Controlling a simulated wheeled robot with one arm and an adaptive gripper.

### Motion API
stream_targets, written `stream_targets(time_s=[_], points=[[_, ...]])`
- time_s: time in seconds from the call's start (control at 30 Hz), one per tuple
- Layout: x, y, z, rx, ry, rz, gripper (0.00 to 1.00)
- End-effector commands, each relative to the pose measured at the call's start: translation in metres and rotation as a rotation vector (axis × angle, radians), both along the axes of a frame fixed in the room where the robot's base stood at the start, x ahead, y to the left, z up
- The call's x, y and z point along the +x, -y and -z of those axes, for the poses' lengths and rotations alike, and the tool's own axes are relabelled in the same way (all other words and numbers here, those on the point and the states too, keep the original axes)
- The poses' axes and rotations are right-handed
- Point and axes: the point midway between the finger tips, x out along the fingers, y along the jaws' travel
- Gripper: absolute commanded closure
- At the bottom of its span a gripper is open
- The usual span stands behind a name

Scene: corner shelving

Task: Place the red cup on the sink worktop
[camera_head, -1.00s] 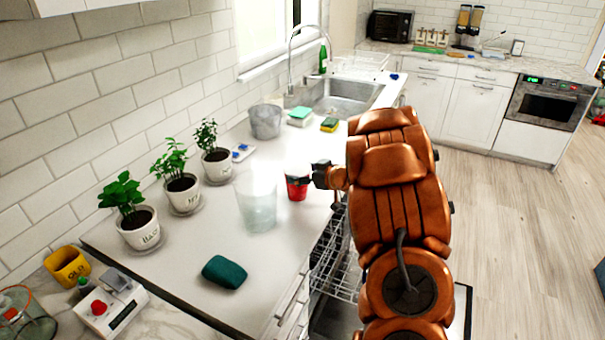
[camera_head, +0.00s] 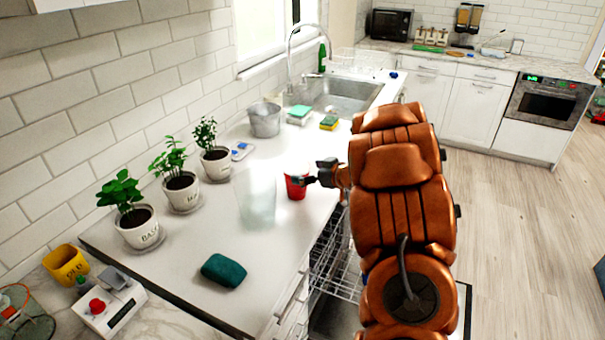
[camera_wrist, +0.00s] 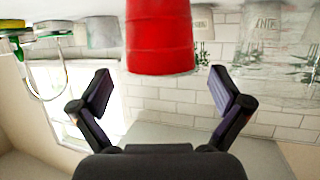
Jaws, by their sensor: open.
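The red cup (camera_head: 296,187) stands upright on the white worktop (camera_head: 190,262), near its front edge. In the wrist view, which is upside down, the red cup (camera_wrist: 160,38) shows at top centre, beyond and between the fingertips. My gripper (camera_head: 313,180) is just to the right of the cup in the head view. In the wrist view my gripper (camera_wrist: 163,92) has its two fingers spread wide with nothing between them. The sink (camera_head: 345,97) lies farther back along the same worktop.
A clear glass vessel (camera_head: 256,198) stands left of the cup. Potted plants (camera_head: 182,190) line the wall. A grey bucket (camera_head: 265,122) and sponges (camera_head: 329,123) are near the sink. A dark green cloth-like item (camera_head: 223,271) lies in front. An open dishwasher rack (camera_head: 337,262) is below the edge.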

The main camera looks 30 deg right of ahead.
Motion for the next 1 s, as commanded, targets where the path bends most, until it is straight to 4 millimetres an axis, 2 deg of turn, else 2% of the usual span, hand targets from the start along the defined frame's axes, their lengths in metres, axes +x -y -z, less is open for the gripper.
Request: stream_targets(time_s=[0.3,0.5,0.73,1.0], points=[[-0.050,0.014,-0.018,-0.002,0.000,0.005,0.00],[-0.075,0.020,-0.026,-0.002,-0.003,0.005,0.00],[-0.087,0.021,-0.032,-0.001,-0.001,0.001,0.00],[-0.084,0.024,-0.035,-0.028,-0.006,0.020,0.00]])
